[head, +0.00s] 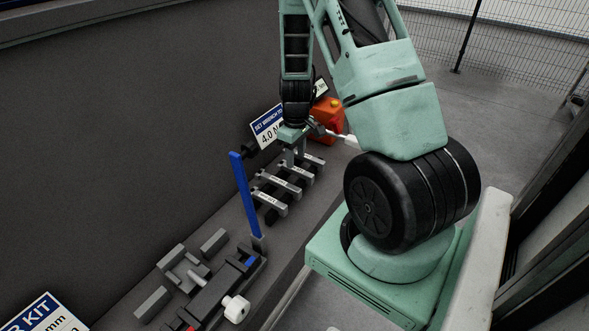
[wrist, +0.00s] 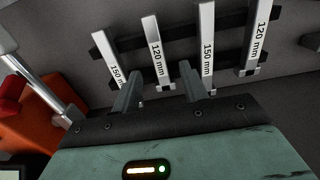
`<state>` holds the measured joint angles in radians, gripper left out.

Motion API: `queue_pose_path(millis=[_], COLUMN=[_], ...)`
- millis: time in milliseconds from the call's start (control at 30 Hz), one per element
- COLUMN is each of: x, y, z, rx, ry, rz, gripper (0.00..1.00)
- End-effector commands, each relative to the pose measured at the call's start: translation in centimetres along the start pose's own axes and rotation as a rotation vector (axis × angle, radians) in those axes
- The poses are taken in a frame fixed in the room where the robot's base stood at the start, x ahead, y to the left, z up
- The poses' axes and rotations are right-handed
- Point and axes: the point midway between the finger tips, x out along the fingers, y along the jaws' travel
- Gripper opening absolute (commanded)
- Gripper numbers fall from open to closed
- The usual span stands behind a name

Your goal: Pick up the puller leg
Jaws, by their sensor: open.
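Several silver puller legs (head: 279,185) lie side by side on a dark rack on the bench. In the wrist view they carry labels: a 150 mm leg (wrist: 107,58) at far left, then a 120 mm leg (wrist: 152,42), another 150 mm leg (wrist: 207,42) and a 120 mm leg (wrist: 259,30) at right. My gripper (wrist: 160,88) is open and empty. The lower end of the second leg from the left appears between its fingers; I cannot tell the height gap. In the head view my gripper (head: 294,155) is over the far end of the rack, partly hiding the legs there.
An orange case (head: 328,120) stands just beyond the rack, close to my gripper. A blue upright bar (head: 244,196) rises at the rack's near side. Grey blocks and a dark fixture (head: 215,289) lie nearer on the bench. A dark wall runs along the left.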

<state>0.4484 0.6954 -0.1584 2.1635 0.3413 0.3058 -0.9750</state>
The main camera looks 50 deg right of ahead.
Motion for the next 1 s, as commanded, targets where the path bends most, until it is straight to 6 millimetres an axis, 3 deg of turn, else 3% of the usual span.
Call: queue_pose_path(millis=[267, 600, 933, 967, 1000], x=[1.4, 5.3, 6.0, 6.0, 6.0], y=[0.0, 0.1, 0.2, 0.2, 0.2], z=[-0.1, -0.4, -0.4, -0.4, -0.4], rx=[0.001, 0.0, 0.0, 0.0, 0.0], ry=[-0.002, -0.001, 0.001, 0.001, 0.001], rz=[-0.002, -0.002, 0.0, 0.0, 0.0], gripper=[0.44, 0.44, 0.44, 0.41, 0.3])
